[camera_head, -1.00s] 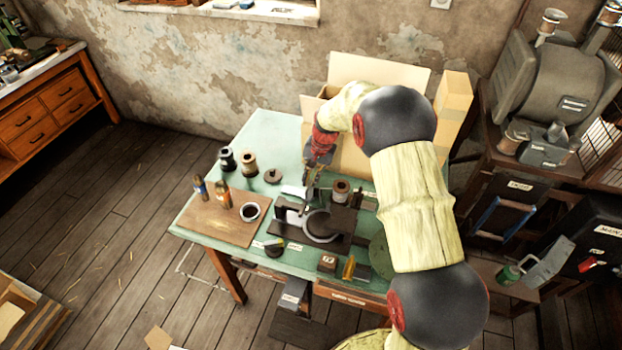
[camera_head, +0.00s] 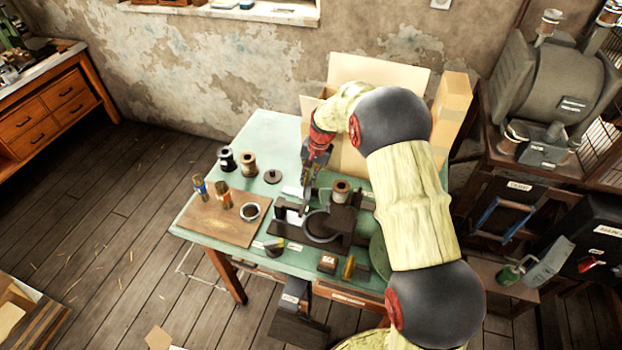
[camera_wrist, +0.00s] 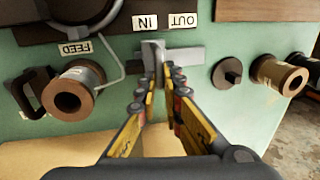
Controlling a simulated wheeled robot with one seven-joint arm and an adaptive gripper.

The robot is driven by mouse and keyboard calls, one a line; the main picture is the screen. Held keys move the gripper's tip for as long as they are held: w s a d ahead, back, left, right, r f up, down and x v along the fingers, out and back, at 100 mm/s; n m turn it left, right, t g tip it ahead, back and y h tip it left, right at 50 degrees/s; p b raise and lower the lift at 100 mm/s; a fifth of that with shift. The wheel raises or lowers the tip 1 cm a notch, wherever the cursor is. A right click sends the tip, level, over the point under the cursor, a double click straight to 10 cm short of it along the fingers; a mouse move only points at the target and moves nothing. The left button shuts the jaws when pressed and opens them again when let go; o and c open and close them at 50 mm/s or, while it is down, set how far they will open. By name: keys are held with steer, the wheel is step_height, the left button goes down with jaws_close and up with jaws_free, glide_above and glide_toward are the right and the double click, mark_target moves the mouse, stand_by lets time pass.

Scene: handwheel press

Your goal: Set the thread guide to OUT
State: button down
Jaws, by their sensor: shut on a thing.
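The thread guide is a grey metal slide with an upright tab (camera_wrist: 153,52) on a flat bar (camera_wrist: 187,56) in the wrist view. My gripper (camera_wrist: 160,82) is shut on the tab, with a yellow-sided finger on each side of it. The tab stands near the IN label (camera_wrist: 146,22), slightly toward the OUT label (camera_wrist: 183,20). Both labels read upside down. In the head view my gripper (camera_head: 306,200) reaches down at the back of the dark press (camera_head: 333,225). The guide itself is hard to make out there.
A wire spool (camera_wrist: 72,92) by the FEED label is left of my fingers in the wrist view. A dark knobbed disc (camera_wrist: 228,74) and another spool (camera_wrist: 280,76) are to the right. A cardboard box (camera_head: 377,72) stands at the table's back.

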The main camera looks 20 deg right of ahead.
steer(key=w+a, duration=0.1)
steer(key=a, duration=0.1)
steer(key=w+a, duration=0.2)
steer(key=w+a+p, duration=0.1)
steer(key=a, duration=0.1)
steer(key=shift+w+a+r, duration=0.1)
steer(key=shift+w, duration=0.05)
steer(key=c, duration=2)
jaws_free()
steer(key=shift+a, duration=0.15)
steer(key=shift+o, duration=0.4)
step_height(320, 180, up, 12)
steer(key=s+d, duration=0.1)
steer(key=d, duration=0.1)
steer(key=shift+s+f, duration=0.15)
steer(key=shift+f, duration=0.05)
